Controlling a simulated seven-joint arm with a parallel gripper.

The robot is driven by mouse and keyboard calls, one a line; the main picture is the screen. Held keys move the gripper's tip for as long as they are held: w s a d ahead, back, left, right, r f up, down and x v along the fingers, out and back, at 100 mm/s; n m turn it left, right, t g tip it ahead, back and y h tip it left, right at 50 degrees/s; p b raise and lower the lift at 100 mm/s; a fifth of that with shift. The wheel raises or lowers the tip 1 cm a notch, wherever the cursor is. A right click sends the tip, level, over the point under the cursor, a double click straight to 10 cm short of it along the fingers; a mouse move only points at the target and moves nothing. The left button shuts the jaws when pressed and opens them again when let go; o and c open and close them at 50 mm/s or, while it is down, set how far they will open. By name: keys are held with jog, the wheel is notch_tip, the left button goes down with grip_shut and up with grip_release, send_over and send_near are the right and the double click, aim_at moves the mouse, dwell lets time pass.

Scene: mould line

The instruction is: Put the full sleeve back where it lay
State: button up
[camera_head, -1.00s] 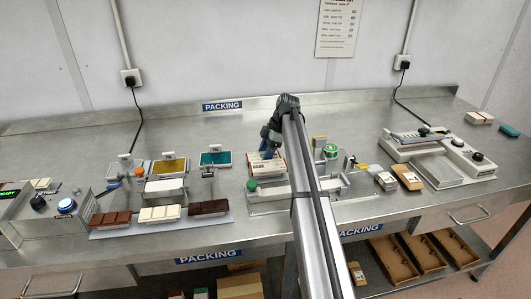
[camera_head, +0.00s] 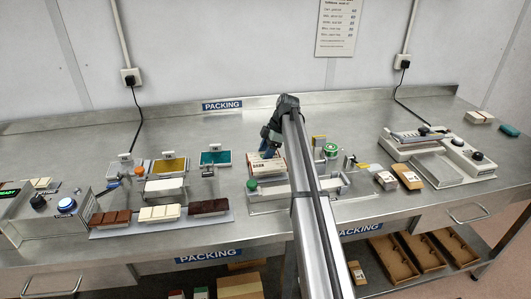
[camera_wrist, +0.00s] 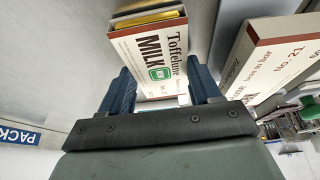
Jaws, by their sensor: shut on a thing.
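The full sleeve (camera_wrist: 150,48), a cream and brown carton marked Toffelune MILK with a green badge, sits between my two fingers in the wrist view. Yellow content shows at its open end. My gripper (camera_wrist: 160,85) is shut on it. In the head view my gripper (camera_head: 268,147) is low over the bench, right of the teal tray, beside cream cartons (camera_head: 266,165). My arm hides part of that area, and I cannot tell there which carton is the held one.
A second Toffelune carton (camera_wrist: 272,55) stands close on the right in the wrist view. In the head view, a metal fixture with a green knob (camera_head: 252,185) is just in front of the gripper. Chocolate bars (camera_head: 160,212) lie left. A sealing machine (camera_head: 440,155) stands right.

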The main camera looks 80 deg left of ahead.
jog(key=o, duration=1.2)
jog(key=shift+c, duration=0.2)
jog(key=v, duration=1.4)
jog(key=shift+w+f, duration=0.1)
